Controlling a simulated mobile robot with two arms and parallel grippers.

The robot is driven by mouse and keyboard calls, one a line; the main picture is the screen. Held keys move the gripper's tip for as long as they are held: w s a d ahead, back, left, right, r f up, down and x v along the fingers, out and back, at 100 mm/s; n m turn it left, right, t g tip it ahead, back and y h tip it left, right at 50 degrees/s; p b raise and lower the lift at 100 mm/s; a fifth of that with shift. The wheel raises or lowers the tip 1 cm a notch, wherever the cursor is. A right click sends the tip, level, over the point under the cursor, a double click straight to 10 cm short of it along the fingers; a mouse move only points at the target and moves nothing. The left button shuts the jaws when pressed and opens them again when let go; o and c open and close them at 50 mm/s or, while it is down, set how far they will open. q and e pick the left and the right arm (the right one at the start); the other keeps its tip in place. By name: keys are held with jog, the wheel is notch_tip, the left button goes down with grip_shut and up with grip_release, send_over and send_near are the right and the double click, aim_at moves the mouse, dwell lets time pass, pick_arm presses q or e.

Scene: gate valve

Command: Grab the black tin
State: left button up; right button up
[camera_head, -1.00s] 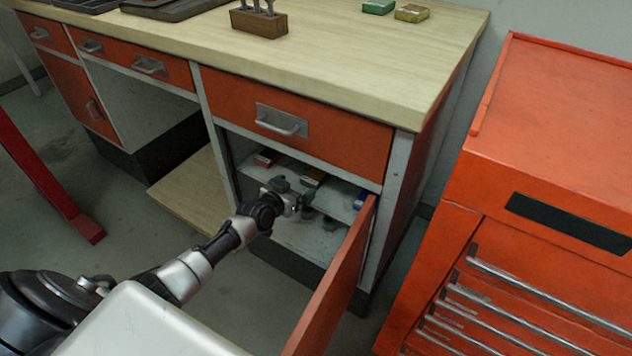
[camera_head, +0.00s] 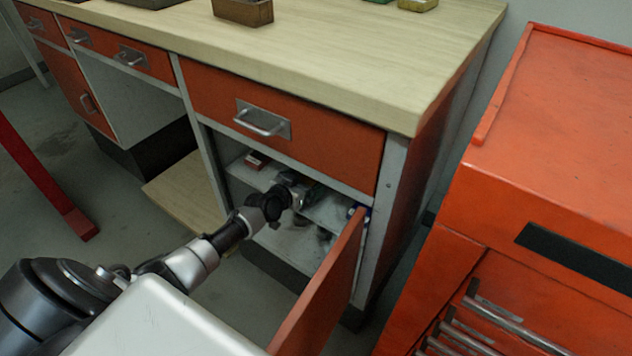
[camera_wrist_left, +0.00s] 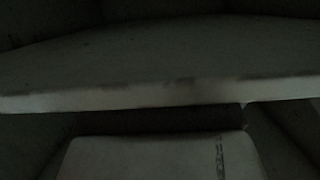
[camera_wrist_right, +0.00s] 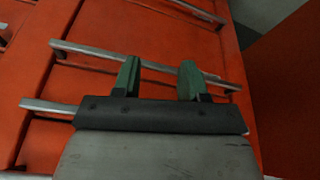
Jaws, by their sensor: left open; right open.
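I cannot make out a black tin in any view. My left gripper (camera_head: 306,190) is inside the open lower cabinet, at the front of its shelf (camera_head: 240,172), and is open. The left wrist view is very dark; it shows a pale shelf edge (camera_wrist_left: 150,97) across the picture and no clear fingertips. The space behind the left gripper is hidden by it. My right gripper (camera_wrist_right: 159,76) is open and empty, with green fingertips, in front of the red tool chest (camera_wrist_right: 190,40).
The cabinet's right post (camera_head: 388,180) is close to the door. The red tool chest also stands at right (camera_head: 560,150).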

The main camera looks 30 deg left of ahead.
pick_arm(q)
jog(key=shift+w, duration=0.3)
jog(key=shift+s, duration=0.1)
jog(key=shift+r, duration=0.1)
jog(key=c, duration=1.1)
